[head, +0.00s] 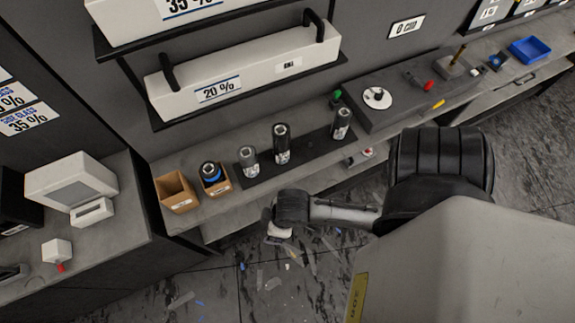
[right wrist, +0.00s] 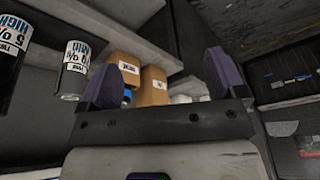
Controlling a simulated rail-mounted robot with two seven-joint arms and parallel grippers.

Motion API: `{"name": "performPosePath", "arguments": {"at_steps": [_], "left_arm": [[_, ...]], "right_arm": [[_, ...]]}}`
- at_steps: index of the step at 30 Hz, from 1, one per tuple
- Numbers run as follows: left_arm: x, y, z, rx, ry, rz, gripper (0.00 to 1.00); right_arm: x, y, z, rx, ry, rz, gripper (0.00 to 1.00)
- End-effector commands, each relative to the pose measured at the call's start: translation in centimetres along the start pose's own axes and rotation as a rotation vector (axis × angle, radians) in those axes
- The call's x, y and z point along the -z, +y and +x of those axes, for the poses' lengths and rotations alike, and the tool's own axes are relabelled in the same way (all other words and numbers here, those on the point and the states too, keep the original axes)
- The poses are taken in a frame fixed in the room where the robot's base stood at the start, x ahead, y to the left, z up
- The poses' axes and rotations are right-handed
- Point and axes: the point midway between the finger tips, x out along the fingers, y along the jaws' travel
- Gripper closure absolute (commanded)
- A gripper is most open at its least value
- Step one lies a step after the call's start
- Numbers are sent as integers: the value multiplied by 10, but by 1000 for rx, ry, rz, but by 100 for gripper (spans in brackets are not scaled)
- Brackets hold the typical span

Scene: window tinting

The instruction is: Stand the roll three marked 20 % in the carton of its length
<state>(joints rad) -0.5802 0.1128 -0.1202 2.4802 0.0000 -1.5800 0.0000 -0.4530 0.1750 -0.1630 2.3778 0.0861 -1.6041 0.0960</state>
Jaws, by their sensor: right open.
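Three dark rolls stand upright on a dark strip on the bench: a left one (head: 248,161), a middle one (head: 282,143) and a right one (head: 341,124). Their labels are too small to read in the head view. In the right wrist view two labelled rolls show, one reading 5 % (right wrist: 13,40) and one partly readable (right wrist: 73,72). An empty open carton (head: 174,192) stands at the left. The second carton (head: 215,187) holds a blue-topped roll (head: 210,171). My right gripper (head: 278,232) is open and empty, in front of the bench edge. My left gripper is not in view.
A long white box marked 20 % (head: 240,78) sits on the shelf above the rolls. A dark board with small tools (head: 400,95) lies right of them. A monitor-like device (head: 72,180) stands on the left counter. Scraps litter the floor (head: 290,265).

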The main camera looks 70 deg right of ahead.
Motion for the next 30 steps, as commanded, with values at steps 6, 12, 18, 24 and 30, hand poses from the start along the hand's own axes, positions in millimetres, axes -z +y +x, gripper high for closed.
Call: {"name": "performPosePath", "arguments": {"at_steps": [6,12,18,24,30], "left_arm": [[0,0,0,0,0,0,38],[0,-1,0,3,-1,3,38],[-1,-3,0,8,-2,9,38],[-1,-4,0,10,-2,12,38],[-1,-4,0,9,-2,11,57]], "right_arm": [[-27,4,-22,-46,14,-19,10],[-31,5,-25,-57,16,-25,10],[-30,5,-25,-56,15,-24,10],[-30,5,-25,-56,15,-24,10],[-30,5,-25,-55,15,-24,28]]}}
